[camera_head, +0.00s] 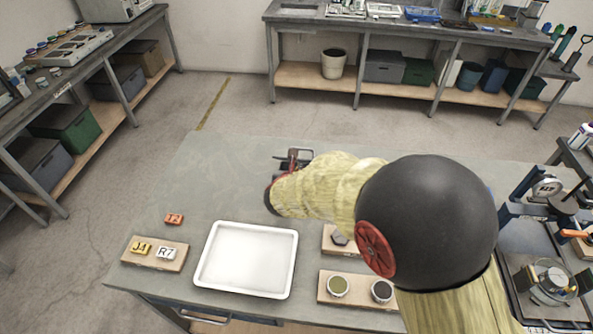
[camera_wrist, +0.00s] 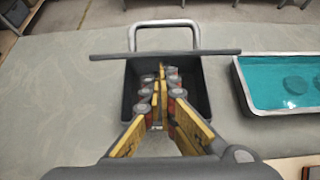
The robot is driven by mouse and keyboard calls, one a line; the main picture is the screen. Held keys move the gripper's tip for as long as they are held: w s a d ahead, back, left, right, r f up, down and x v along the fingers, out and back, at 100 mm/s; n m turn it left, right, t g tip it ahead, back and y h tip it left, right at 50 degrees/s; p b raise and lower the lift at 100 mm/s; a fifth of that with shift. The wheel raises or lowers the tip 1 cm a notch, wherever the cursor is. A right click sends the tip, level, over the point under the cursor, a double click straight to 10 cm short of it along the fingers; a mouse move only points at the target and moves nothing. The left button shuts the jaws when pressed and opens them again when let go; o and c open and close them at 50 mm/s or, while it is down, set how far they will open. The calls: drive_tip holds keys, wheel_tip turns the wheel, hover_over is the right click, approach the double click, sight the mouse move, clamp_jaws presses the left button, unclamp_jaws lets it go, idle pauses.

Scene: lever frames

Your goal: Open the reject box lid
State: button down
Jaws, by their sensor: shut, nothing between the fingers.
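In the wrist view the dark reject box (camera_wrist: 204,101) stands open at the top, and its inside shows. Its lid (camera_wrist: 225,52) shows as a thin dark edge along the far side, apparently standing up. A pale metal handle loop (camera_wrist: 165,23) sticks out beyond that edge. My gripper (camera_wrist: 163,72) has yellow finger pads and is shut and empty, over the box opening; whether it touches the box or lid I cannot tell. In the head view my arm hides most of the box area; a small dark and red part (camera_head: 293,158) shows past the arm's end.
A metal-rimmed tray with teal content (camera_wrist: 285,82) is right of the box in the wrist view. In the head view a white tray (camera_head: 204,262), a board with tags (camera_head: 153,264) and a board with two round pots (camera_head: 360,300) lie near the front. The table's back left is clear.

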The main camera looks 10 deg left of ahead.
sight(300, 148)
drive_tip(key=shift+w+r+p, duration=0.2)
drive_tip(key=shift+r+p, duration=0.15)
drive_tip(key=shift+p, duration=0.7)
drive_tip(key=shift+w+r+g+p, duration=0.2)
drive_tip(key=shift+r+g+p, duration=0.2)
drive_tip(key=shift+p, duration=0.75)
drive_tip(key=w+r+g+p, duration=0.2)
drive_tip(key=p, duration=0.8)
drive_tip(key=shift+w+r, duration=0.15)
drive_tip(key=shift+r, duration=0.05)
drive_tip(key=shift+w+a+r+p, duration=0.1)
drive_tip(key=shift+w+r+p, duration=0.2)
drive_tip(key=shift+w+p, duration=0.55)
drive_tip(key=shift+w+r+p, duration=0.55)
drive_tip(key=shift+w+p, duration=0.25)
drive_tip(key=shift+p, duration=0.3)
drive_tip(key=shift+w+a+r+p, duration=0.15)
drive_tip(key=shift+w+p, duration=0.15)
drive_tip(key=shift+w, duration=0.2)
drive_tip(key=shift+w+d+r+p, duration=0.15)
drive_tip(key=shift+w+p, duration=0.1)
drive_tip(key=shift+w, duration=0.2)
drive_tip(key=shift+w+a, duration=0.1)
drive_tip(key=shift+a, duration=0.05)
